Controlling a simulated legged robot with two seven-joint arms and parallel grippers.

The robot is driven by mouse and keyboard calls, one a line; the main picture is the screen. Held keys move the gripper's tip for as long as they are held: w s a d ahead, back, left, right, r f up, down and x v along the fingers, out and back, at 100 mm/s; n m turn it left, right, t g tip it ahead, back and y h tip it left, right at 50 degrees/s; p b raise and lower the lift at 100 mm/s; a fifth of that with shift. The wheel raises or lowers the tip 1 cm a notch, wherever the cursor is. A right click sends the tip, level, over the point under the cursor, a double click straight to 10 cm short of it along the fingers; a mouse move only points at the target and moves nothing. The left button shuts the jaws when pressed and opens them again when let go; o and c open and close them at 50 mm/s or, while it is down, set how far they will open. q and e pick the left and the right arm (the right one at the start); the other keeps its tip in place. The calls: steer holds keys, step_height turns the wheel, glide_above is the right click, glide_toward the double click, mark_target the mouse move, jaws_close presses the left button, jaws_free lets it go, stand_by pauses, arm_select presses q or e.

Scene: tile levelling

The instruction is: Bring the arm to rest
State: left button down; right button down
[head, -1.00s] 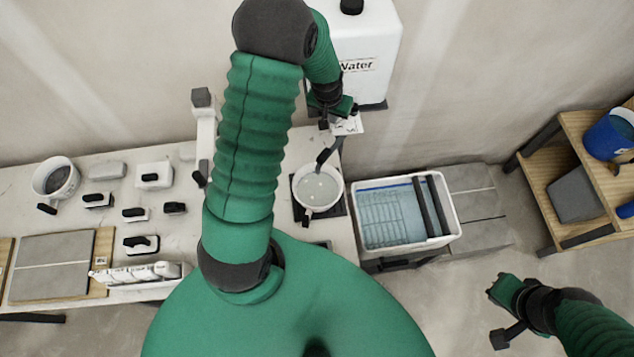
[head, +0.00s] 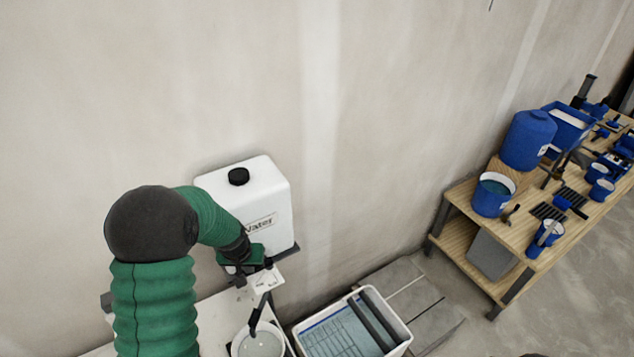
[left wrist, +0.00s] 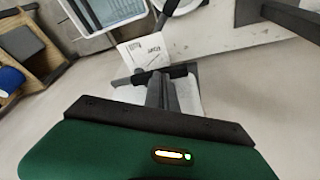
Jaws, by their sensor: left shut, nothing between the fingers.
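My left arm rises from the bottom left of the head view and bends over to my left gripper (head: 264,268). The gripper is shut and empty, in front of the lower part of the white water container (head: 270,200). A small white card (head: 267,281) shows just beyond the fingertips; I cannot tell whether they touch it. In the left wrist view the dark fingers of the left gripper (left wrist: 160,88) are together, with the card (left wrist: 143,50) behind them. My right gripper is out of view.
Below the gripper, a white bucket (head: 236,347) stands on the pale table. A white wash tub (head: 402,325) with water stands right of it. A wooden shelf (head: 458,207) with blue buckets and tools is at the right. The wall above is bare.

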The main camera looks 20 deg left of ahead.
arm_select(q)
steer(key=s+d+f+m+b, duration=0.2)
steer(key=s+d+f+b, duration=0.4)
steer(key=s+d+b, duration=0.1)
steer(key=s+d+f+m+h+b, duration=0.1)
steer(key=s+d+f+m+b, duration=0.1)
steer(key=s+d+f+b, duration=0.4)
steer(key=s+d+b, duration=0.1)
steer(key=d+b, duration=0.3)
steer(key=b, duration=0.2)
steer(key=shift+f+g, duration=0.3)
steer(key=shift+f, duration=0.1)
steer(key=shift+d, duration=0.1)
steer(key=shift+s+d, duration=0.1)
steer(key=shift+d, duration=0.15)
